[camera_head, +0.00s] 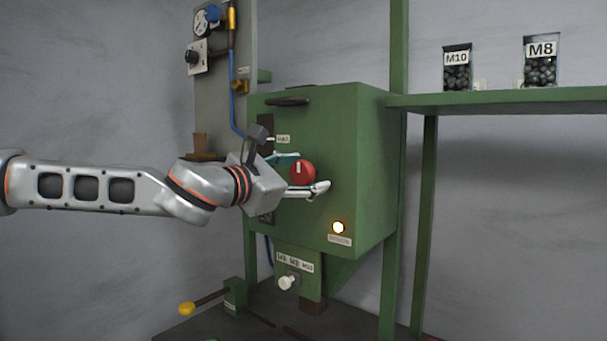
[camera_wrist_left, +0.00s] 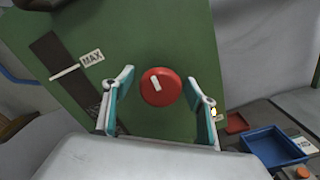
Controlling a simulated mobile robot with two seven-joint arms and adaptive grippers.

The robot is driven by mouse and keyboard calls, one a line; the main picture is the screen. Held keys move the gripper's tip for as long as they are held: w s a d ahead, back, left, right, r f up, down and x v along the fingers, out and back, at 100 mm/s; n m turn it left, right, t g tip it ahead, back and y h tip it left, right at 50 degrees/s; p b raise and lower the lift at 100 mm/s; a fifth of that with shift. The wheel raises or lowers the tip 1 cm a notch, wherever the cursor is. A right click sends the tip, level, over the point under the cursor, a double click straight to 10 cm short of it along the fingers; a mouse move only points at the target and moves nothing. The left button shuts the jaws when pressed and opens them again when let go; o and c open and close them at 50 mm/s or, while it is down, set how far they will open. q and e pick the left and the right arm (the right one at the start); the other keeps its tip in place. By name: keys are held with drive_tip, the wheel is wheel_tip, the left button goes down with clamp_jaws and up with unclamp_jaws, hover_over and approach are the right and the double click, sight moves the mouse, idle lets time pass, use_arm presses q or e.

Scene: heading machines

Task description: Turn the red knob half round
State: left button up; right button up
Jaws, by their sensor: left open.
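The red knob (camera_head: 303,173) is round with a white mark and sits on the front of the green machine box (camera_head: 360,130). In the head view its white mark points up. In the left wrist view the red knob (camera_wrist_left: 161,87) lies between the two fingers, with a gap on each side. My left gripper (camera_head: 306,175) is open, its fingers on either side of the knob; it also shows in the left wrist view (camera_wrist_left: 160,95). I cannot tell how deep the fingertips reach around the knob. My right gripper is not in view.
A lit lamp (camera_head: 338,227) is below the knob, and a white selector knob (camera_head: 288,282) is lower down. A lever with a yellow end (camera_head: 187,309) stands at lower left. A green shelf (camera_head: 500,99) holds M10 and M8 bins. A blue tray (camera_wrist_left: 272,146) lies at right.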

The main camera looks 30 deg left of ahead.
use_arm(q)
drive_tip(key=c, duration=1.1)
